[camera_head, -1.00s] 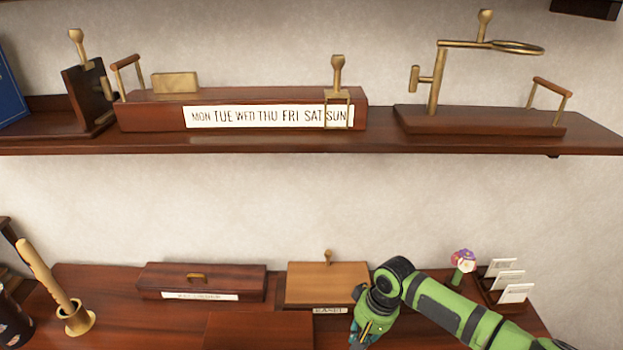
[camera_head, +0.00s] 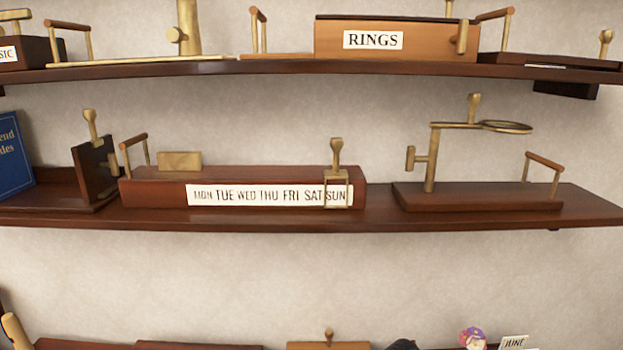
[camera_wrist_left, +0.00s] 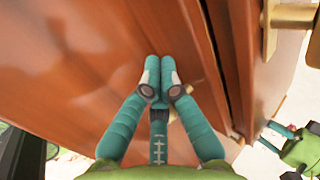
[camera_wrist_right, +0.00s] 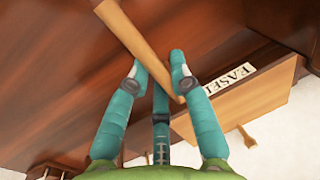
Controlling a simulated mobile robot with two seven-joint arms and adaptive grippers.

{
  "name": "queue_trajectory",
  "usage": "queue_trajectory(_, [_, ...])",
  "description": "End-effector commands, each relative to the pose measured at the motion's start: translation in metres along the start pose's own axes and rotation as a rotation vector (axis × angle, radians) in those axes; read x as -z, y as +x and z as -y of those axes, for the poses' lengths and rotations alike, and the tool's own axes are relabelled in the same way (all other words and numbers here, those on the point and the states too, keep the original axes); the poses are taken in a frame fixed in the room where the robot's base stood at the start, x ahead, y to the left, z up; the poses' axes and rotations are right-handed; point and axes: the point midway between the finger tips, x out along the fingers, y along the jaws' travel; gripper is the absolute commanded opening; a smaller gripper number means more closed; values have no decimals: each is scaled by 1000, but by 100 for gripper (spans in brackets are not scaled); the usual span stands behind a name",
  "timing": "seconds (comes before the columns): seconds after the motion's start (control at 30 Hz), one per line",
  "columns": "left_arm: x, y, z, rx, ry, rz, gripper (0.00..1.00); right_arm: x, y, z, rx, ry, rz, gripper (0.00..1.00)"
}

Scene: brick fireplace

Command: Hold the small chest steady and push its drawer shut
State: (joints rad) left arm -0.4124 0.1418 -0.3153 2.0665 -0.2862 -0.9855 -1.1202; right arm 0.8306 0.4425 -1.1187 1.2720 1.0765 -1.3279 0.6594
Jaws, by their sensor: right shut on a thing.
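In the right wrist view my right gripper (camera_wrist_right: 158,75) is shut on a light wooden bar (camera_wrist_right: 128,32) that runs between its fingers. Beside it is a light wooden box (camera_wrist_right: 240,103) labelled EASEL, with a small brass knob. In the left wrist view my left gripper (camera_wrist_left: 160,75) has its fingertips together, close to a reddish-brown wooden face (camera_wrist_left: 85,60); I cannot tell whether they touch it. A seam and brass fitting (camera_wrist_left: 290,14) lie to the right. I cannot tell which piece is the small chest's body or drawer. Neither gripper shows in the head view.
The middle shelf (camera_head: 380,220) holds a weekday box (camera_head: 160,193) and a brass stand (camera_head: 432,160). A RINGS box (camera_head: 400,40) stands on the upper shelf. A flower figure (camera_head: 472,338) and cards (camera_head: 513,342) show at the bottom edge.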

Motion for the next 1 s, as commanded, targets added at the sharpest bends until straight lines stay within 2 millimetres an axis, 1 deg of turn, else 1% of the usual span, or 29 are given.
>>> queue_trajectory(0.03, [0, 0, 0, 0, 0, 0, 0, -3, 3, -1, -2, 0, 8, 0])
queue_trajectory(0.33, [0, 2, 2, 1, 0, 0, 0, -3, 3, -1, -2, 0, 9, 0])
queue_trajectory(0.47, [0, 0, 2, 2, 0, 0, 0, -3, 3, -1, -2, -1, 9, 0])
queue_trajectory(1.0, [0, -33, 4, 1, 1, 0, 0, -3, 3, -1, -2, -1, 9, 0])
